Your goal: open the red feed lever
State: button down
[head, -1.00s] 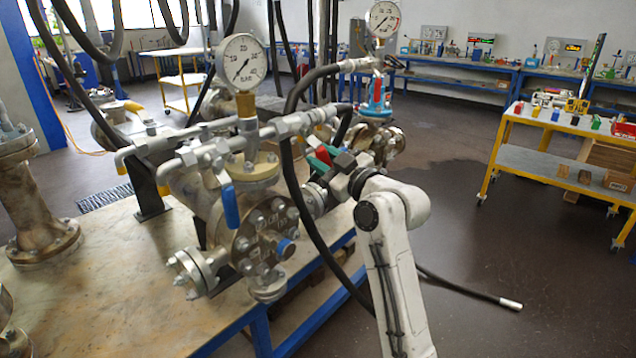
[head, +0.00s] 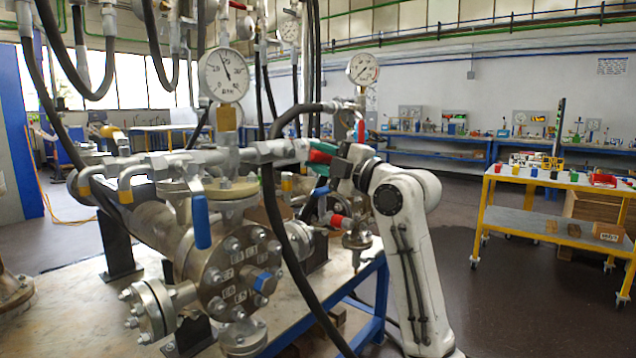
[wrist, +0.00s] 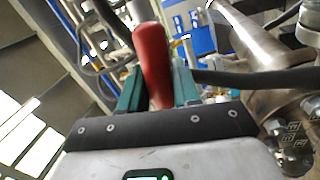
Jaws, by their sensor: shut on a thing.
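The red feed lever (wrist: 152,60) shows in the wrist view as a rounded red handle between the two green fingers of my gripper (wrist: 157,90). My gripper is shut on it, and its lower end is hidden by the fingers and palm. In the head view my gripper (head: 322,152) is beside the pipework, right of the front gauge. Only a small red patch of the lever (head: 319,157) shows there, and its pivot is hidden.
A blue lever (head: 201,222) hangs by the flanged vessel (head: 232,272). A black hose (head: 275,240) runs down close left of my gripper. A pressure gauge (head: 224,75) stands above the pipes. A yellow trolley (head: 545,182) is at right, with clear floor before it.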

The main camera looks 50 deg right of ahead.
jog(key=shift+r+n+y+b, duration=0.2)
jog(key=shift+r+n+b, duration=0.2)
jog(key=shift+n, duration=0.3)
jog(key=shift+r+n+y+b, duration=0.2)
jog(key=shift+r+n+b, duration=0.1)
jog(key=shift+n+b, duration=0.3)
jog(key=c, duration=0.9)
grip_release()
jog(key=s, duration=0.3)
jog(key=s+f, duration=0.1)
jog(key=s, duration=0.3)
jog(key=s+f, duration=0.1)
jog(key=s, duration=0.2)
jog(key=shift+s+d+p, duration=0.25)
jog(key=shift+s+p, duration=0.05)
